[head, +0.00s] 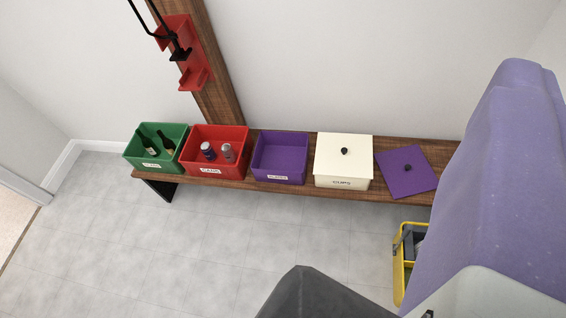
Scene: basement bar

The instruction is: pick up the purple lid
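The purple lid (406,171) is a flat square panel with a small dark round knob (407,168). It lies flat near the right end of the wooden bench (228,184), just right of the cream box. An open purple box (281,158) stands on the same bench, left of the cream box. I cannot make out my gripper's fingers in this view. Nothing is seen touching the lid.
A cream box (343,160) with its lid on, a red box (217,150) with cans, and a green box (156,148) with bottles share the bench. A red wall fixture (190,60) hangs above. A yellow bucket (400,265) stands at lower right. Grey floor is clear in front.

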